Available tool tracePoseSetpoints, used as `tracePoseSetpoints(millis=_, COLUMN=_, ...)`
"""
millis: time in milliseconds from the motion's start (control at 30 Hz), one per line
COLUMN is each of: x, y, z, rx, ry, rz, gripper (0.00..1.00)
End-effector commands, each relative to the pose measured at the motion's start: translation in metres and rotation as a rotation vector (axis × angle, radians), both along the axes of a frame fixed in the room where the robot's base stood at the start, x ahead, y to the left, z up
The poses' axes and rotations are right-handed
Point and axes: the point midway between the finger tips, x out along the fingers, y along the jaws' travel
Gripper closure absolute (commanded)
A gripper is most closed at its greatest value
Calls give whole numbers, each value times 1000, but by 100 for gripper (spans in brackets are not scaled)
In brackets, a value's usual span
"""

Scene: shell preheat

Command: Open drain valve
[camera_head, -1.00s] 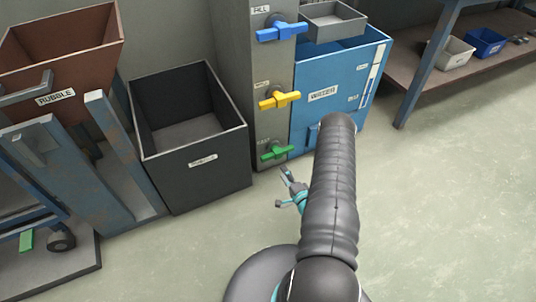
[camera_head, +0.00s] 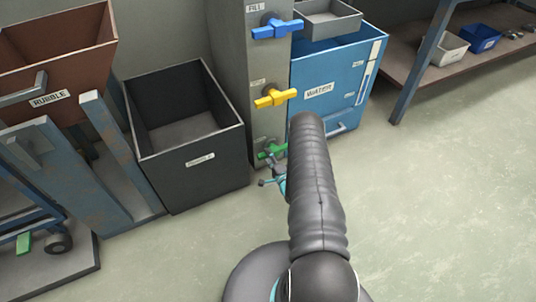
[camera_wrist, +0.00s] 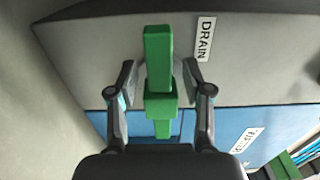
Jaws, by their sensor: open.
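The drain valve has a green handle (camera_head: 268,152), lowest of three on the grey column; it lies crosswise there. In the wrist view the green handle (camera_wrist: 158,42) runs up and down the picture beside a white DRAIN label (camera_wrist: 204,40). My gripper (camera_wrist: 160,82) is open, with one finger on each side of the handle and visible gaps between. In the head view my gripper (camera_head: 272,172) is just in front of and below the handle, partly hidden by my arm.
Above are a yellow handle (camera_head: 276,97) and a blue handle (camera_head: 277,28). A blue WATER tank (camera_head: 350,75) stands right of the column, a black open bin (camera_head: 215,165) left. A rubble hopper (camera_head: 60,75) is far left. Floor at right (camera_head: 450,200) is clear.

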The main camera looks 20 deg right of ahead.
Motion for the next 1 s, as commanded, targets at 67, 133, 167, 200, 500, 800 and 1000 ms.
tracePoseSetpoints(millis=67, x=8, y=1, z=0, rx=0, ry=0, rz=1, gripper=50)
tracePoseSetpoints(millis=133, x=12, y=1, z=0, rx=1, ry=0, rz=1, gripper=50)
tracePoseSetpoints(millis=167, x=14, y=1, z=0, rx=1, ry=0, rz=0, gripper=50)
tracePoseSetpoints(millis=200, x=15, y=1, z=0, rx=1, ry=1, rz=0, gripper=50)
tracePoseSetpoints(millis=500, x=16, y=0, z=0, rx=1, ry=1, rz=-1, gripper=50)
tracePoseSetpoints(millis=800, x=16, y=0, z=0, rx=1, ry=1, rz=-1, gripper=100)
tracePoseSetpoints(millis=1000, x=16, y=-5, z=0, rx=5, ry=1, rz=-7, gripper=100)
